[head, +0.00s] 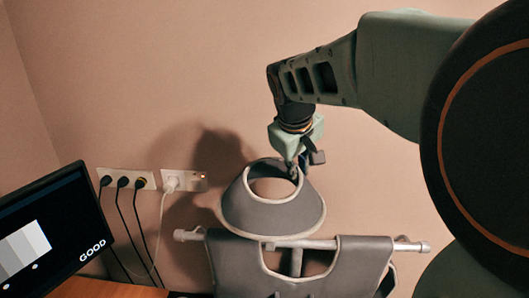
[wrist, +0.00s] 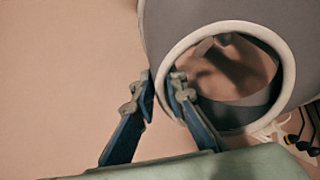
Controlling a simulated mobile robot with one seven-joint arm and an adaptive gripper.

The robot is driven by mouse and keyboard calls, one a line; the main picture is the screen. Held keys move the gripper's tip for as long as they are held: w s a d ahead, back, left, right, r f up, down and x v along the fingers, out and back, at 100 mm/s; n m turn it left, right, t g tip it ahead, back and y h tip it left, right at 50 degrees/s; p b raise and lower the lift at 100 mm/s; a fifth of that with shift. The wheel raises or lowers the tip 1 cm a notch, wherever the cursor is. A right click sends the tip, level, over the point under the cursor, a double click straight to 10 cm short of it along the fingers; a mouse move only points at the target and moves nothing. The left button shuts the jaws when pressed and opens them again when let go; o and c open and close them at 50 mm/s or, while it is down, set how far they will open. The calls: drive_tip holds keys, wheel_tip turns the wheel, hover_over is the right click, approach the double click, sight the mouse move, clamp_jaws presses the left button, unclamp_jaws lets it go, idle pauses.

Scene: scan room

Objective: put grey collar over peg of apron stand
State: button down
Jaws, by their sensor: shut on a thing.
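The grey collar (head: 268,217) with a pale rim hangs from my gripper (head: 294,170) in the head view. In the wrist view the collar (wrist: 185,25) shows its round opening, and my gripper (wrist: 162,92) is shut on its wall at the opening's left edge. The apron stand (head: 410,246) is below, a horizontal metal bar with a grey apron (head: 235,265) draped over it. In the head view the collar's lower edge overlaps the bar; I cannot tell whether they touch. The peg's top is not visible, perhaps hidden behind the collar.
A monitor (head: 45,235) reading "GOOD" stands at the lower left. Wall sockets (head: 125,180) with several plugs and hanging cables are left of the collar. The plain wall (head: 150,80) is behind. The space above and left of the collar looks clear.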

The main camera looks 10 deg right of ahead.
wheel_tip(320, 180, down, 11)
drive_tip(key=b, duration=0.7)
drive_tip(key=shift+r+b, duration=0.2)
drive_tip(key=shift+b, duration=0.2)
